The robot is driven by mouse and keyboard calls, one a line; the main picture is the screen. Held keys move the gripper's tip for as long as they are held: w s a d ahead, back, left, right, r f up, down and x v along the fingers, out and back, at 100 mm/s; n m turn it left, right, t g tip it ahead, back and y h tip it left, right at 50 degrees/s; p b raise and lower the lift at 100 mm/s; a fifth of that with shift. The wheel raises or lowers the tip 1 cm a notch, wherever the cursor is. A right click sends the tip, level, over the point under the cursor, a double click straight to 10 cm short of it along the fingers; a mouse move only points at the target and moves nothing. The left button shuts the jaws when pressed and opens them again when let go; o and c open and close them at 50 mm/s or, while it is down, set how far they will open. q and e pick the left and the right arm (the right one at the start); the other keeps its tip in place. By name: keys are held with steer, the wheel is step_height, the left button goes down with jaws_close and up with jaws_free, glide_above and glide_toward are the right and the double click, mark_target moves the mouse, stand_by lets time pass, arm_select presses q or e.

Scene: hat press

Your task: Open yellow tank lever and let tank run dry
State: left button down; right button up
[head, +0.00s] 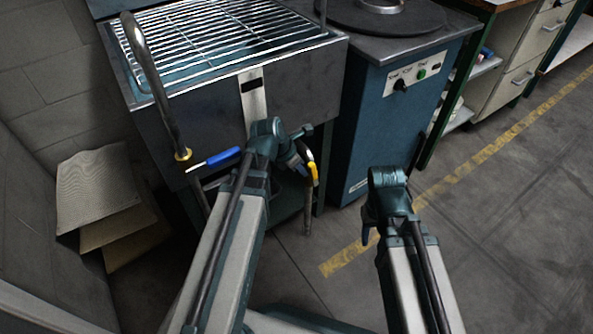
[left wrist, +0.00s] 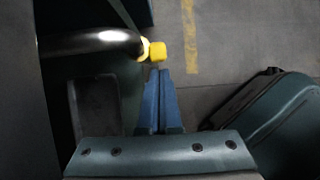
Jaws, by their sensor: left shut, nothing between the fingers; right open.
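The tank (head: 200,125) is a dark metal basin with a wire grate on top, in the upper left of the head view. The yellow lever (head: 314,174) sits on a bent pipe below its front right corner. In the left wrist view the yellow lever end (left wrist: 159,51) is just beyond my fingertips. My left gripper (head: 300,160) is shut and empty close to the yellow lever; its blue fingers (left wrist: 160,72) lie together. I cannot tell whether they touch it. My right gripper (head: 369,236) is open and empty, low over the floor and partly hidden by its arm. The water inside cannot be made out.
A blue cabinet (head: 385,125) with knobs stands right of the tank. Cardboard sheets (head: 97,190) lean at the left wall. The floor (head: 500,220) at right is clear.

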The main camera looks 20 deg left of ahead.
mark_target(310, 165)
arm_select(q)
steer(key=shift+w+d+f, duration=0.15)
steer(key=shift+w+f, duration=0.05)
steer(key=shift+f, duration=0.25)
arm_select(e)
steer(key=shift+a+f, duration=0.1)
steer(key=shift+f, duration=0.4)
steer(key=shift+r, duration=0.1)
arm_select(q)
steer(key=shift+w+d+r+g+y+p, duration=0.35)
steer(key=shift+w+r+p, duration=0.2)
steer(key=shift+w+p, duration=0.2)
steer(key=shift+w+d, duration=0.3)
steer(key=shift+d, duration=0.15)
arm_select(e)
step_height(310, 165, up, 2)
